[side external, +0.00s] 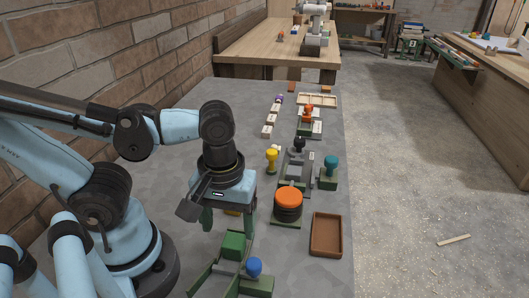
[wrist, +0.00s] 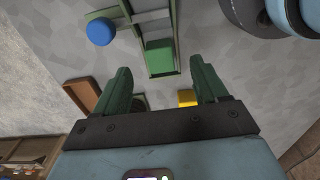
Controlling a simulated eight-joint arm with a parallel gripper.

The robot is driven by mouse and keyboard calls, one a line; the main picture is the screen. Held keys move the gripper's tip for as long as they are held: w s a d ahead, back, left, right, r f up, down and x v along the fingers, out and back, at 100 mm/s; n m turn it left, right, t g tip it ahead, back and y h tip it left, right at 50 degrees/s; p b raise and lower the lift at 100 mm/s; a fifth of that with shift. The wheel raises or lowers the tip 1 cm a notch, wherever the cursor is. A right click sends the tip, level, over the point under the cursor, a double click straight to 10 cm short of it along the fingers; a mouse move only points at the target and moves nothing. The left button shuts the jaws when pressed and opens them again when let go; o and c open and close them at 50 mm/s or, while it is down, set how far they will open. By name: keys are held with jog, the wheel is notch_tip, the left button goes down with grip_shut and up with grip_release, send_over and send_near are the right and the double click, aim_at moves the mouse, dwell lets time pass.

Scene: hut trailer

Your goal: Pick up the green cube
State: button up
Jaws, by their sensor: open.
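The green cube (side external: 233,245) sits on the grey tabletop side of a green-railed frame (side external: 206,277), near the front. In the wrist view the cube (wrist: 159,57) lies between the rails at one end of the frame. My gripper (side external: 228,222) is above and slightly behind the cube, pointing down, with its green fingers apart. In the wrist view the open fingers (wrist: 160,74) frame the space just below the cube in the picture. Nothing is between them in their grip, and they appear clear of the cube.
A blue knob (side external: 254,266) stands beside the cube; a yellow piece (wrist: 187,97) lies near the right finger. An orange-topped round stack (side external: 288,197) and brown tray (side external: 326,234) are to the right. Several knobbed pieces stand farther back. A brick wall (side external: 90,50) borders the left.

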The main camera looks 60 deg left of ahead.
aim_at(232, 243)
jog(key=shift+f, duration=0.8)
jog(key=shift+f, duration=0.1)
jog(key=shift+w+f, duration=0.15)
jog(key=shift+f, duration=2.3)
jog(key=c, duration=1)
jog(key=shift+c, duration=0.2)
jog(key=shift+r, duration=0.3)
